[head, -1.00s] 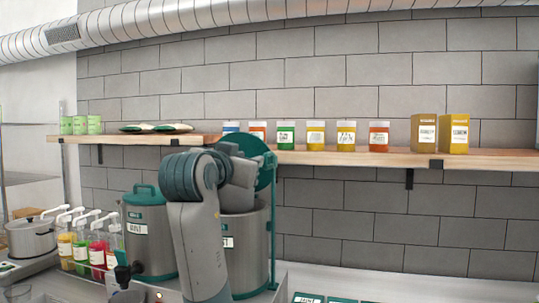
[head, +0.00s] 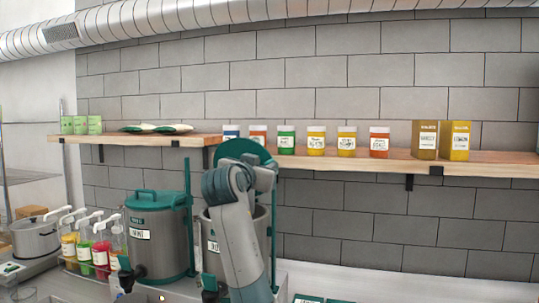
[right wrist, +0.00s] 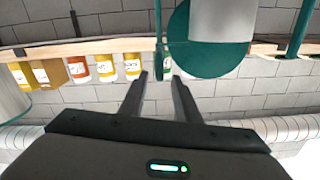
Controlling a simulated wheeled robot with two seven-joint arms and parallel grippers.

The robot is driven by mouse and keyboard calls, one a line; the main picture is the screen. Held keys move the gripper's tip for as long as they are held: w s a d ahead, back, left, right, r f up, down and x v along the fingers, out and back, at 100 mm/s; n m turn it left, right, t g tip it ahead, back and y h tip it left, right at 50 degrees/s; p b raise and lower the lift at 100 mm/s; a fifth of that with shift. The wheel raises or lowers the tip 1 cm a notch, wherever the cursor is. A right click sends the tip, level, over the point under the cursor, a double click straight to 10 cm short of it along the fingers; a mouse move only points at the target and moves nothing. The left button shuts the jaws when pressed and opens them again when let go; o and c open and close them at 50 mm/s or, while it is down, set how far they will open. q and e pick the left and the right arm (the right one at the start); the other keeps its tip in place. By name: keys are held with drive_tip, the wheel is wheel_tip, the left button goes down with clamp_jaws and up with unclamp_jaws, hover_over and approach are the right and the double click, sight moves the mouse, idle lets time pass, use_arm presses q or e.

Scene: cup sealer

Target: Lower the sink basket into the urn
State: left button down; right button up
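A steel urn (head: 210,237) with teal fittings stands open behind my right arm, its round teal lid (head: 243,149) tipped up at the back. The arm hides much of the urn and its mouth. In the right wrist view, which is upside down, the urn (right wrist: 222,18) and lid (right wrist: 205,62) show at the top. My right gripper (right wrist: 158,76) is open, with nothing held between its fingers; its fingertips are hidden in the head view. I cannot see the sink basket in any view. My left gripper is not in view.
A second urn (head: 157,245), with its lid on, stands close on the left. Pump bottles (head: 100,252) and a pot (head: 36,237) are farther left. A shelf (head: 330,161) with jars and boxes runs above. The counter (head: 400,286) at right looks mostly clear.

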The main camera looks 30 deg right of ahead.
sight(266, 163)
drive_tip(key=p+x, duration=0.2)
drive_tip(key=x, duration=0.3)
drive_tip(key=shift+d+r, duration=0.1)
drive_tip(key=shift+r, duration=0.05)
drive_tip(key=shift+w+d+p, duration=0.4)
drive_tip(key=shift+f, duration=0.2)
clamp_jaws()
